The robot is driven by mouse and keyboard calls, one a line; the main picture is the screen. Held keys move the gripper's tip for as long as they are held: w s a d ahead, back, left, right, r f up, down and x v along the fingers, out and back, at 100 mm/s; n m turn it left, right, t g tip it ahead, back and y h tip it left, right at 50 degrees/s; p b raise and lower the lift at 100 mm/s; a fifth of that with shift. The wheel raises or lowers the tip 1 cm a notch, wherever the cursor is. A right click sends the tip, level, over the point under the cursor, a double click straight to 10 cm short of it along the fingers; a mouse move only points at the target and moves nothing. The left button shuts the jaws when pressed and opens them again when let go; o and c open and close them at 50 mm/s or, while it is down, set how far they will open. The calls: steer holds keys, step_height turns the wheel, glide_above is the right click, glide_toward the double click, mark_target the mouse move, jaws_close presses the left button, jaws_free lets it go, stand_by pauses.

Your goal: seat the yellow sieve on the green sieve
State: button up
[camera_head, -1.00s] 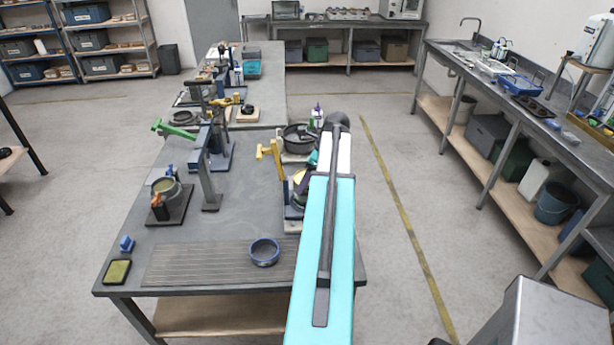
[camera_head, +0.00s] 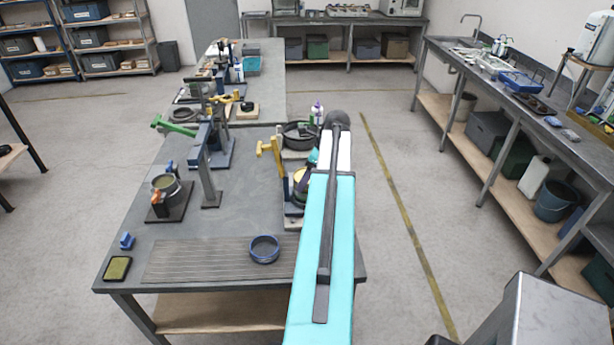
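A yellow-rimmed round piece (camera_head: 299,174), which looks like the yellow sieve, stands at the right edge of the long table, partly hidden behind my arm. A dark shape beside it may be part of my gripper, but my arm hides the fingers. I cannot tell whether they are open or shut, or touching it. A round vessel with an olive-green inside (camera_head: 165,185) sits on a dark base plate at the table's left side, with an orange clamp at its front. It may be the green sieve, but I cannot tell for sure.
A blue ring-shaped sieve (camera_head: 264,248) lies on the ribbed mat (camera_head: 205,262) near the front edge. A blue lever stand (camera_head: 209,165) with a green handle rises mid-table. A yellow lever (camera_head: 271,155) stands close left of my arm. An olive pad (camera_head: 117,268) lies front left.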

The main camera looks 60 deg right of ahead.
steer(key=shift+f, duration=0.15)
steer(key=o, duration=1.2)
steer(key=shift+o, duration=0.2)
steer(key=b+v, duration=0.4)
steer(key=v, duration=0.9)
steer(key=shift+r, duration=0.35)
steer(key=shift+s, duration=0.15)
